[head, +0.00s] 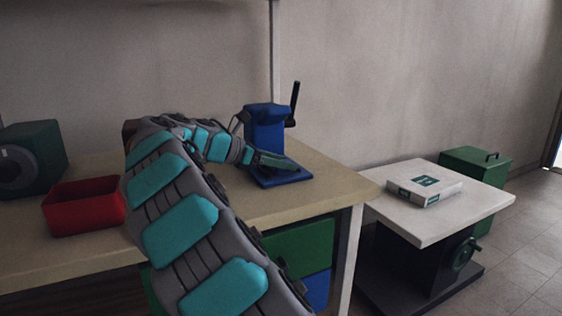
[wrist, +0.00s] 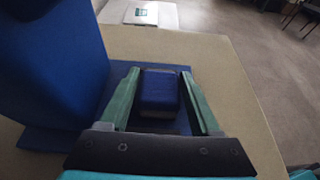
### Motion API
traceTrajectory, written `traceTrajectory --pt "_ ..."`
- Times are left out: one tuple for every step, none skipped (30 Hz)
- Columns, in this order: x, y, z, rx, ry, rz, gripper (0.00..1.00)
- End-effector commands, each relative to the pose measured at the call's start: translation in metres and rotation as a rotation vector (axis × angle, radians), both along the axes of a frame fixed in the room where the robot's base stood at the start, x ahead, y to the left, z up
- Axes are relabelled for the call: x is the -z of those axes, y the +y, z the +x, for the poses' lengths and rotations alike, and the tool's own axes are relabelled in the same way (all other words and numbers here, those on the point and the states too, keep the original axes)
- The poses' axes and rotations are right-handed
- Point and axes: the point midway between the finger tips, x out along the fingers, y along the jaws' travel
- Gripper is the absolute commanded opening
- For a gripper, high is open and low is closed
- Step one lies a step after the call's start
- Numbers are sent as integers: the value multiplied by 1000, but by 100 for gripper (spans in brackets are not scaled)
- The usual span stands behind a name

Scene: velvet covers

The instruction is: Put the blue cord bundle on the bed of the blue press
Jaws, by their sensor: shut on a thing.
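The blue press (head: 266,128) stands on the workbench near its right end, with a dark lever up on its right and a flat blue bed (head: 285,182) in front. My gripper (head: 284,163) reaches over that bed. In the wrist view its green fingers (wrist: 164,98) are shut on the blue cord bundle (wrist: 159,88), a dark blue block-like shape. The bundle is over the press bed, whose blue edge (wrist: 186,71) shows around it; I cannot tell whether it touches. The press body (wrist: 48,65) rises close on the left. In the head view the bundle is hidden.
A red open bin (head: 84,207) and a dark green machine (head: 32,160) stand on the workbench (head: 325,190) at the left. A white-topped lift table (head: 425,218) at the right carries a white and green box (head: 424,190). A green container (head: 476,166) stands behind it.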

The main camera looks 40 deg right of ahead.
Motion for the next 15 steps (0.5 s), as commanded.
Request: traceTrajectory --pt "1 0 0 0 2 1 3" --pt "1 0 0 -1 2 0 3" --pt "3 0 0 -1 3 1 3" --pt "4 0 0 -1 2 2 3" --pt "5 0 0 -1 2 2 3" --pt "6 0 0 -1 2 3 3" --pt "7 0 0 -1 2 3 3" --pt "8 0 0 -1 1 3 66" --pt "9 0 0 -1 2 5 71" --pt "9 0 0 0 2 5 74" --pt "10 0 0 0 2 6 77" --pt "10 0 0 -1 3 7 82" --pt "10 0 0 -1 3 7 85" --pt "11 0 1 -1 3 8 89" --pt "11 0 1 -1 3 8 93"
